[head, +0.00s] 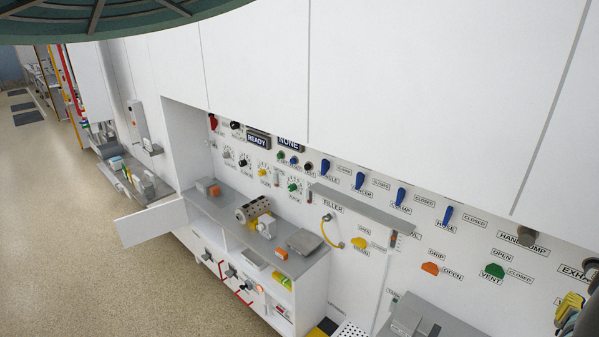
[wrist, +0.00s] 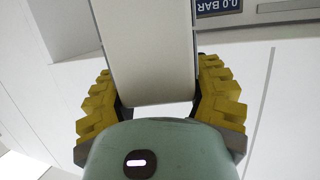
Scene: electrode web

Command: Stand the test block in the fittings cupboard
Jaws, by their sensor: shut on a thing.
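My gripper (wrist: 157,85) has yellow ridged fingers on both sides of a pale, flat-faced block, which looks like the test block (wrist: 150,45). The fingers are shut on it, and its far end runs out of the top of the wrist view. In the head view my gripper (head: 569,308) shows only partly at the lower right edge, and the block cannot be made out there. An open recess with a white door (head: 150,222) swung out stands left of centre. No label shows whether this is the fittings cupboard.
The grey counter (head: 222,208) in the recess holds several small parts, including a perforated cylinder (head: 254,207) and a grey plate (head: 304,242). A wall panel with blue levers (head: 401,196) and labelled valves runs to the right. The floor (head: 60,230) at left is clear.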

